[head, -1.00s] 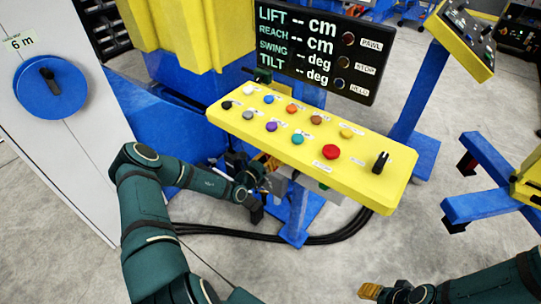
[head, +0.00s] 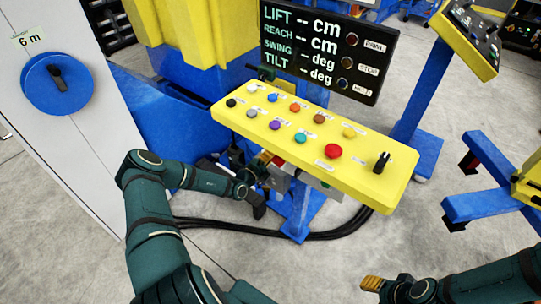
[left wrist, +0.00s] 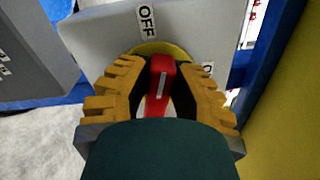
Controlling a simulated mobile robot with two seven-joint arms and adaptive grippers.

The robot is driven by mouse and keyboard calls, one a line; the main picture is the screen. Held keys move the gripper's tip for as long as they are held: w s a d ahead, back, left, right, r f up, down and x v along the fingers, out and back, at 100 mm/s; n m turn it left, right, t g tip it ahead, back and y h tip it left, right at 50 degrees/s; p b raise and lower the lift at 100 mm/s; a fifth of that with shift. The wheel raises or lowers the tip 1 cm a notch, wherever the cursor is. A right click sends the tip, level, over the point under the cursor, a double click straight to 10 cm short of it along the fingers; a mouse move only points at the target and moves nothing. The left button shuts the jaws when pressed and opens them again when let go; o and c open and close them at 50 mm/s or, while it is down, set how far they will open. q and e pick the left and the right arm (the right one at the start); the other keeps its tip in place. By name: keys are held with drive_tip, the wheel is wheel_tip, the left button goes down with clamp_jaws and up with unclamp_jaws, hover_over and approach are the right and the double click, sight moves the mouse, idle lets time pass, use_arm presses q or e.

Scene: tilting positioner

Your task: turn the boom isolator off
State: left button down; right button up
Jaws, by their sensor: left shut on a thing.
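The boom isolator is a grey box (left wrist: 100,38) with a yellow ring (left wrist: 150,48) and a red handle (left wrist: 162,72) in the left wrist view. An OFF label (left wrist: 146,20) sits above and slightly left of the handle; a second label (left wrist: 208,68) at the right is mostly hidden. The handle's top end points up, roughly toward OFF. My left gripper (left wrist: 160,85) is shut on the handle, one yellow-padded finger each side. In the head view my left gripper (head: 264,166) is low, beside the yellow panel. My right gripper (head: 378,284) is at the bottom edge, its jaw state unclear.
A yellow button panel (head: 385,190) overhangs close to my left gripper. A black display (head: 310,50) stands behind it. A grey cabinet with a blue disc (head: 57,84) is at the left. Black cables (head: 320,237) lie on the floor.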

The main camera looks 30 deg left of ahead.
use_arm(q)
drive_tip(key=shift+w+f+n, duration=0.1)
drive_tip(key=shift+f+n, duration=0.1)
drive_tip(key=shift+n, duration=1.4)
drive_tip(key=c, duration=0.8)
unclamp_jaws()
drive_tip(key=shift+f, duration=0.1)
drive_tip(key=s, duration=0.8)
drive_tip(key=s+a, duration=0.1)
drive_tip(key=s, duration=0.3)
